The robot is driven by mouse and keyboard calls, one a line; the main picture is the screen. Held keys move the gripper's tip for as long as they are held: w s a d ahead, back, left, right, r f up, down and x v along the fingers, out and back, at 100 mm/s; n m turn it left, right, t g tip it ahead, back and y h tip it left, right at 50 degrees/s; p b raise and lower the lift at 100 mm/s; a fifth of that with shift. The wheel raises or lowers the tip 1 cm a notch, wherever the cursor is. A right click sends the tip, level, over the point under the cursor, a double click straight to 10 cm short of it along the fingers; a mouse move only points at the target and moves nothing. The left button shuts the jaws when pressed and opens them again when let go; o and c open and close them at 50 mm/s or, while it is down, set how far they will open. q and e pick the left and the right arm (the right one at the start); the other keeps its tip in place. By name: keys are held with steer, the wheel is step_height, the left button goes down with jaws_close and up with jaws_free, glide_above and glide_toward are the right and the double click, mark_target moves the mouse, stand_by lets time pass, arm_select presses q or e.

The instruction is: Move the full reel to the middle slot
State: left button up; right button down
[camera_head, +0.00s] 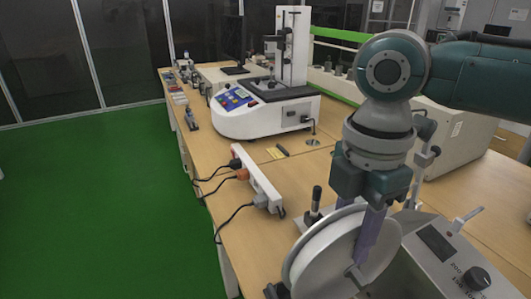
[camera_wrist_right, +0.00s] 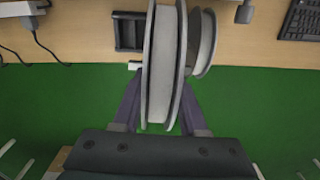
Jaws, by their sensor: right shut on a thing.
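A large pale grey reel (camera_head: 322,262) stands on edge at the front of the bench in the head view. My right gripper (camera_head: 366,245) reaches down over it with its purple fingers. In the right wrist view the reel (camera_wrist_right: 162,75) is between the two fingers of the right gripper (camera_wrist_right: 160,110), one at each side, and they are shut on it. A second, smaller-looking reel (camera_wrist_right: 203,42) is just right of it. The middle slot cannot be made out. My left gripper is not in view.
A grey instrument with a knob (camera_head: 450,255) stands close to the right of the reel. A power strip (camera_head: 258,182) with plugs lies to the left. A white test machine (camera_head: 265,105) stands farther back.

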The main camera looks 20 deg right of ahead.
mark_target(337, 286)
step_height(337, 286, down, 9)
steer(key=b, duration=0.5)
steer(key=shift+f+b, duration=0.15)
steer(key=shift+b, duration=0.2)
step_height(337, 286, down, 3)
steer(key=b, duration=0.4)
steer(key=shift+f, duration=0.15)
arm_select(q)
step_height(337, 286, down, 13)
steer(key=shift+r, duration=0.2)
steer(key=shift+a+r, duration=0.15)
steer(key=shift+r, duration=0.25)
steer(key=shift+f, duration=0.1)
arm_select(e)
steer(key=shift+f, duration=0.15)
